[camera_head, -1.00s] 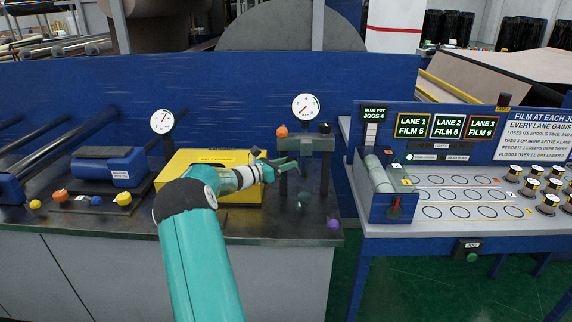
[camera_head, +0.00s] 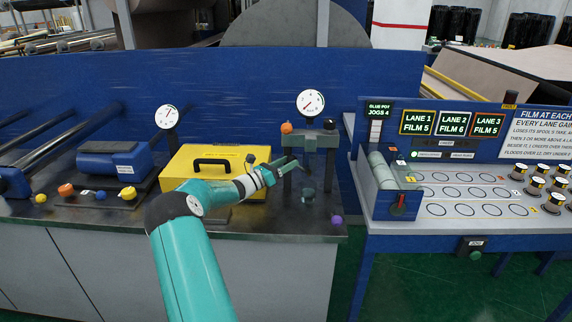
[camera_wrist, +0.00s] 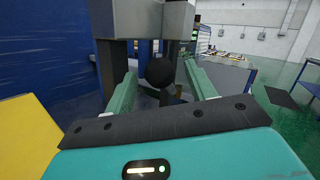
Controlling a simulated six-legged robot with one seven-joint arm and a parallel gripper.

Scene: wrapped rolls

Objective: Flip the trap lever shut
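My gripper (camera_head: 290,166) reaches over the bench to a grey-green stand (camera_head: 312,143) with two dark posts. In the wrist view its two pale green fingers (camera_wrist: 168,95) are apart. A black ball knob (camera_wrist: 160,72) on a short dark stem shows between them; I cannot tell whether the fingers touch it. The stand carries an orange knob (camera_head: 287,128) and a black knob (camera_head: 329,124) on top. No part is labelled as the trap lever, so I cannot tell for sure which it is. The stand's lower left is partly hidden by my gripper.
A yellow case (camera_head: 215,165) with a black handle stands left of the stand. A gauge (camera_head: 311,103) rises behind it. A purple ball (camera_head: 337,219) lies at the bench's front right.

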